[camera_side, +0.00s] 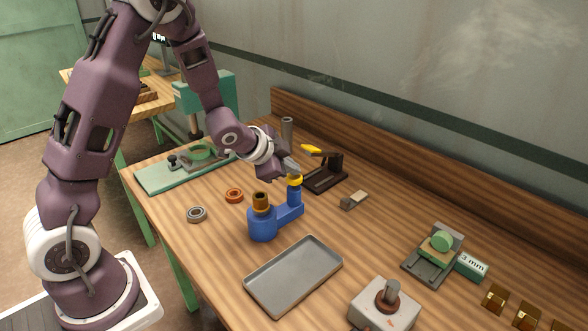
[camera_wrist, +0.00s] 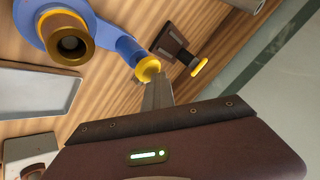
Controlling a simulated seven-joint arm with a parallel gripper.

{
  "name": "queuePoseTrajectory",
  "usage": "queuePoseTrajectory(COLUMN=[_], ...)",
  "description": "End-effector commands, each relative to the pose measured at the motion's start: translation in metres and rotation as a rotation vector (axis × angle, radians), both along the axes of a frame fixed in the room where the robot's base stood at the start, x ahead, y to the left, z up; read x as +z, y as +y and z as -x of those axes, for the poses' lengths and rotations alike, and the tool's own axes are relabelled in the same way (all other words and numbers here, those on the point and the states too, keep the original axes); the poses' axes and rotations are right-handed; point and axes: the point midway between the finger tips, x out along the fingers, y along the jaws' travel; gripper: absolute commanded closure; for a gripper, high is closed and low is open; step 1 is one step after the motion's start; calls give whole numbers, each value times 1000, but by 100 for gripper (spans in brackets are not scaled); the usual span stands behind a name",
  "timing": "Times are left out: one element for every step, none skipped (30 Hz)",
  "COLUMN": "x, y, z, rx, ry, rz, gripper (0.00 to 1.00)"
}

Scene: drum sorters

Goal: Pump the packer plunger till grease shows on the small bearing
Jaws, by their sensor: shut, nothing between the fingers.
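The blue packer (camera_side: 263,225) stands upright on the wooden bench, and its body also shows in the wrist view (camera_wrist: 110,38). Its yellow-capped plunger (camera_side: 295,181) rises from the right arm of the body. My gripper (camera_side: 297,173) is shut, with its fingertips at the top of the yellow cap (camera_wrist: 148,68); they look touching or very near. A brass, hollow-topped post (camera_side: 261,200) with a yellow collar stands on the other end. A grey bearing ring (camera_side: 196,214) and an orange-brown ring (camera_side: 234,195) lie on the bench to the left. I cannot make out grease on either.
An empty grey tray (camera_side: 293,275) lies in front of the packer. A dark stand with a yellow handle (camera_side: 325,172) is close behind. A grey box (camera_side: 385,308), a green-topped gauge (camera_side: 437,248) and brass blocks (camera_side: 495,298) lie right. A green press (camera_side: 200,100) stands behind left.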

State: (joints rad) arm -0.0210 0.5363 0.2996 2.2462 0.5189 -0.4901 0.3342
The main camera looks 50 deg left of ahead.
Motion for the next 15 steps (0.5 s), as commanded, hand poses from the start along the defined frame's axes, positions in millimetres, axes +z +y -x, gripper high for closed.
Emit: queuePoseTrajectory(x=[-2,-2,-2,-2,-2,-1,0,1,4,6,8,10,12,14,16], y=[0,0,0,0,0,0,0,0,0,0,1,1,1,1,1], z=[1,1,1,1,1,1,1,1,1,1,1,1,1,1,1], rx=[2,2,2,2,2,2,1,1,1,1,2,2,2,2,1], ry=[6,6,6,6,6,6,6,4,3,3,4,3,4,4,3], rz=[-1,-1,-1,-1,-1,-1,0,-1,1,1,0,0,0,-1,-1], gripper=[100,100,100,100,100,100,100,100,100,100,100,100,100,100,100])
